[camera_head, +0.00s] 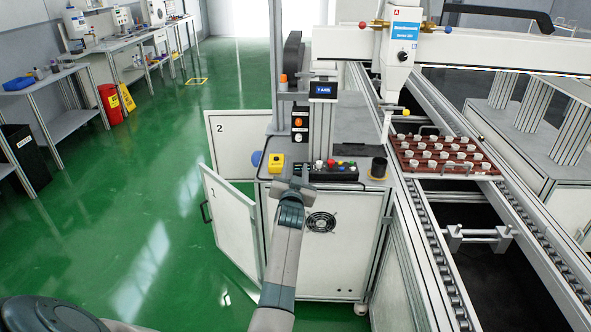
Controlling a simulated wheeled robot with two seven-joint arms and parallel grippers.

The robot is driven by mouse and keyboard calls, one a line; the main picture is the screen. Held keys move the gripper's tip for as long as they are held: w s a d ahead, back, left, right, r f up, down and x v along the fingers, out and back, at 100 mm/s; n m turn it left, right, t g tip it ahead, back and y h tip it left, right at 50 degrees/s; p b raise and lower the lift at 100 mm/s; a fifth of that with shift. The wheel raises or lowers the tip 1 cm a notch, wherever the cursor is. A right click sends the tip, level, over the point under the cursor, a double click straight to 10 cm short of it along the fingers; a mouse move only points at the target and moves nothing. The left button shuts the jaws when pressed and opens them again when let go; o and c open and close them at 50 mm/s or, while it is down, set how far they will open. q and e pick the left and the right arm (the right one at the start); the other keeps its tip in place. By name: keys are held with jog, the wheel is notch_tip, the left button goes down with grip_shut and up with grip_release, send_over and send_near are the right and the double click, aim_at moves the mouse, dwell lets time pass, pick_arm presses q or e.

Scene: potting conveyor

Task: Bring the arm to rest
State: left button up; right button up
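My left arm reaches up from the bottom of the head view. Its gripper (297,184) is over the front edge of the machine cabinet's top, near the left end of the button panel (335,170). The fingers are small and seen from behind, so I cannot tell whether they are open or touch the panel. No held object shows. My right gripper is not in view.
A yellow box (275,164) sits left of the panel and a dark cylinder (379,168) right of it. Cabinet door 1 (230,225) stands open. A conveyor (445,240) with a brown tray of white cups (408,166) runs at right. Green floor (130,220) is clear at left.

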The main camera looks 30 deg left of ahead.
pick_arm(q)
jog(key=s+d+f+m+g+h, duration=0.15)
jog(key=d+f, duration=0.35)
jog(key=f, duration=0.7)
jog(key=s+d+f+m+g+h, duration=0.1)
jog(key=s+d+f+h, duration=0.25)
jog(key=f, duration=0.85)
jog(key=s+d+f+m+g+h, duration=0.15)
jog(key=s+d+f, duration=0.35)
jog(key=s+f, duration=0.55)
jog(key=s+d+f+g+h, duration=0.1)
jog(key=s+d+f+g, duration=0.25)
jog(key=s+f, duration=0.65)
jog(key=s+d+f+g+h, duration=0.1)
jog(key=s+d+f+g, duration=0.3)
jog(key=s+f, duration=1.4)
jog(key=s+d+f+g, duration=0.1)
jog(key=s+f, duration=0.1)
jog(key=s, duration=1.2)
jog(key=s+d+f+m+g, duration=0.1)
jog(key=s+f+g, duration=0.1)
jog(key=s, duration=1.3)
jog(key=shift+d+f+b, duration=0.3)
jog(key=shift+f, duration=0.35)
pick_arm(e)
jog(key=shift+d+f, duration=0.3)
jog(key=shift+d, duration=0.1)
